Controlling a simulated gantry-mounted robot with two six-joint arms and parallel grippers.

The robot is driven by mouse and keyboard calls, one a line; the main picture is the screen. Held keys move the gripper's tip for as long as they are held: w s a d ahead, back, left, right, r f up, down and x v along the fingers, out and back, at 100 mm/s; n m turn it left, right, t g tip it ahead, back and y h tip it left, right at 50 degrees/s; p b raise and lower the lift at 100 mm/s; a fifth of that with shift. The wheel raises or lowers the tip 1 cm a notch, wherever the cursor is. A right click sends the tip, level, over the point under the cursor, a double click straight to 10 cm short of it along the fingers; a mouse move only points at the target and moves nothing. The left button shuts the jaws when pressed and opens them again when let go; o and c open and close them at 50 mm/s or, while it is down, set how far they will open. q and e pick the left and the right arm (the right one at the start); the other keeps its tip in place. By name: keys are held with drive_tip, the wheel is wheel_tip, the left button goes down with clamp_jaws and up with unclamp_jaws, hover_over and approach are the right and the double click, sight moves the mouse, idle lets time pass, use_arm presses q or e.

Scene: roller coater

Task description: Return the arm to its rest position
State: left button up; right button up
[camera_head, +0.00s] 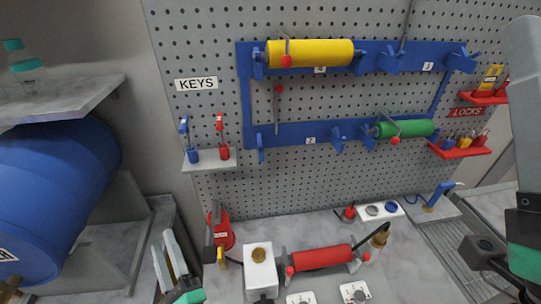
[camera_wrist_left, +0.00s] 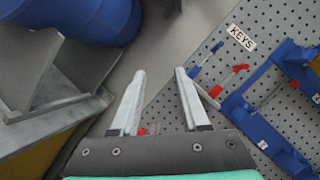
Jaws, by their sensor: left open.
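My left gripper (camera_head: 168,250) is at the lower left in the head view, with pale fingers and a teal body below them. In the left wrist view the left gripper (camera_wrist_left: 160,88) has its two fingers apart with nothing between them. It is clear of the pegboard, and the blue drum is beyond it. My right arm (camera_head: 525,110) comes down the right edge of the head view; its fingers are outside the frame.
The pegboard (camera_head: 200,60) holds blue brackets with a yellow roller (camera_head: 312,53) and a green roller (camera_head: 405,129). A red roller (camera_head: 322,257) sits on the bench (camera_head: 300,228). A key shelf (camera_head: 209,160) juts out.

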use_arm(q)
drive_tip(key=a+r+n+t+b, duration=0.1)
drive_tip(key=a+r+n+b, duration=0.15)
drive_tip(key=r+n, duration=0.6)
drive_tip(key=a+r+n+t+b, duration=0.15)
drive_tip(key=a+r+n, duration=0.3)
drive_tip(key=r, duration=0.75)
drive_tip(key=s+d+r+n+t+h, duration=0.5)
drive_tip(key=s+d+r+t+h, duration=0.4)
drive_tip(key=r+h, duration=0.4)
wheel_tip(320, 180, up, 24)
drive_tip(key=n+g+p, duration=0.1)
drive_tip(key=p, duration=2.4)
drive_tip(key=shift+d+p, duration=0.3)
drive_tip(key=shift+d, duration=0.05)
drive_tip(key=shift+w+r, duration=0.1)
drive_tip(key=shift+r, duration=0.05)
